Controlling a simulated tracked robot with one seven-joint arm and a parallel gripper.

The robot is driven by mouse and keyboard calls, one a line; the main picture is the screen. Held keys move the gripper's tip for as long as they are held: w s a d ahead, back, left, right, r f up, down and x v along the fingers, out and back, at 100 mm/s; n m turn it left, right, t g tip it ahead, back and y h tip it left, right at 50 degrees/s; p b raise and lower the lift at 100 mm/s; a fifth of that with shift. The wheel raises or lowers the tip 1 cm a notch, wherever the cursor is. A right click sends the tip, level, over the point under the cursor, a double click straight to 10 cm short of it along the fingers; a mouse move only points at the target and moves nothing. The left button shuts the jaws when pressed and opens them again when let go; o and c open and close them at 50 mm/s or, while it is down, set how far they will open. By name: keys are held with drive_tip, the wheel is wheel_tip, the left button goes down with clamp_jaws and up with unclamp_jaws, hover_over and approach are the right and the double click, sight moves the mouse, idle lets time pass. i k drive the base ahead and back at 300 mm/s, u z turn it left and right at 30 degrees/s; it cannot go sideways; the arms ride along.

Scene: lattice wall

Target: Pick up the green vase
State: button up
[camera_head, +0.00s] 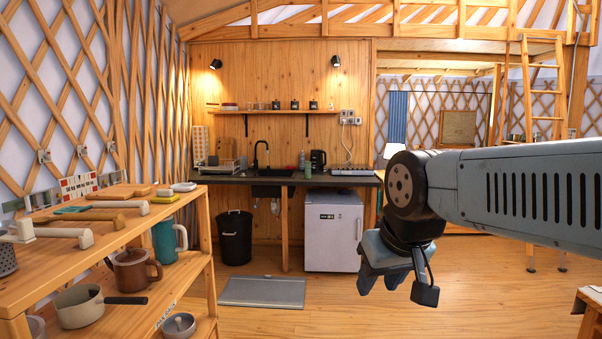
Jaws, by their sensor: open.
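I cannot make out a clear green vase. A teal jug with a handle (165,241) stands upright on the middle level of the wooden shelf (196,268) at the left. A small green bottle-like thing (301,160) stands on the dark counter by the sink, too small to tell its exact shape. My gripper (396,282) hangs from my arm at the right of the middle, pointing down, open and empty. It is in front of the white fridge's right side and apart from the shelf and the counter.
Mallets (108,217) lie on the shelf top; a brown pot (133,270) and a grey saucepan (82,306) are below. A black bin (234,237) and white fridge (332,233) stand at the dark counter (226,179). A grey mat (262,292) lies on otherwise clear central floor.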

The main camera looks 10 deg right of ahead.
sight(307, 164)
drive_tip(key=z, duration=0.4)
drive_tip(key=i, duration=1.4)
drive_tip(key=z, duration=0.75)
drive_tip(key=i, duration=3.4)
drive_tip(key=u, duration=0.85)
drive_tip(key=i, duration=1.15)
drive_tip(key=u, duration=0.7)
drive_tip(key=i, duration=0.5)
drive_tip(key=u, duration=0.15)
drive_tip(key=k, duration=0.5)
